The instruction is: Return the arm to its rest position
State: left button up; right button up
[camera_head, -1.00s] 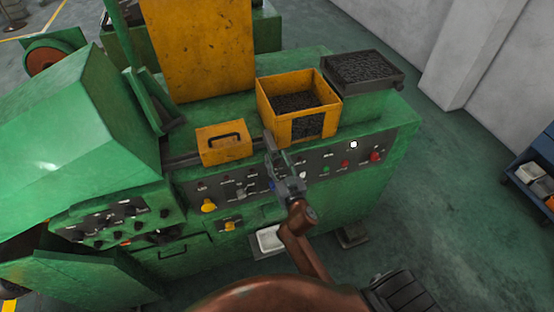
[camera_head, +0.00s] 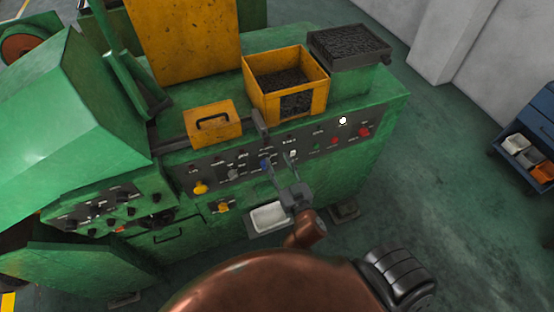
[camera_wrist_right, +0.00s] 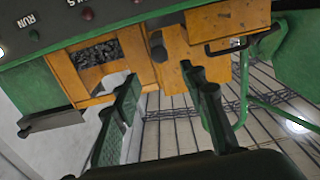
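My right gripper (camera_head: 277,170) is in front of the green heading machine's control panel (camera_head: 232,173), with its fingers spread apart and nothing between them. The same gripper shows in the right wrist view (camera_wrist_right: 165,95), its two fingers wide apart. My brown right arm (camera_head: 306,232) comes up from the bottom of the head view. My left gripper is not in the head view.
On the machine stand a yellow bin (camera_head: 255,97) of dark parts, a yellow box with a handle (camera_head: 200,137) and a dark tray (camera_head: 385,50) of parts. A white tray (camera_head: 265,216) sits low at the front. A blue shelf (camera_head: 518,172) stands right; floor between is clear.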

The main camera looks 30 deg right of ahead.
jog(key=shift+f, duration=0.15)
notch_tip(320, 180, down, 28)
jog(key=a+n+g+y+b, duration=0.2)
jog(key=g+b, duration=0.2)
jog(key=b, duration=0.1)
jog(key=s+f+g+b, duration=0.2)
jog(key=s+f, duration=0.2)
jog(key=f, duration=0.8)
jog(key=s+f+g+b, duration=0.15)
jog(key=s+f, duration=0.25)
jog(key=f, duration=0.8)
jog(key=s+d+f+n+g+b, duration=0.1)
jog(key=s+d+f+g+b, duration=0.15)
jog(key=s+f, duration=1)
jog(key=s+d+f+g+b, duration=0.1)
jog(key=s+f+g+b, duration=0.25)
jog(key=s+f, duration=0.95)
jog(key=s+d+f+g, duration=0.1)
jog(key=s+f, duration=0.2)
jog(key=s, duration=0.2)
jog(key=s+d+f+g+b, duration=0.1)
jog(key=s+f+g, duration=0.1)
jog(key=s, duration=0.4)
jog(key=shift+s+f+y, duration=0.15)
jog(key=shift+f+y, duration=0.15)
jog(key=shift+f, duration=0.25)
jog(key=shift+d, duration=0.1)
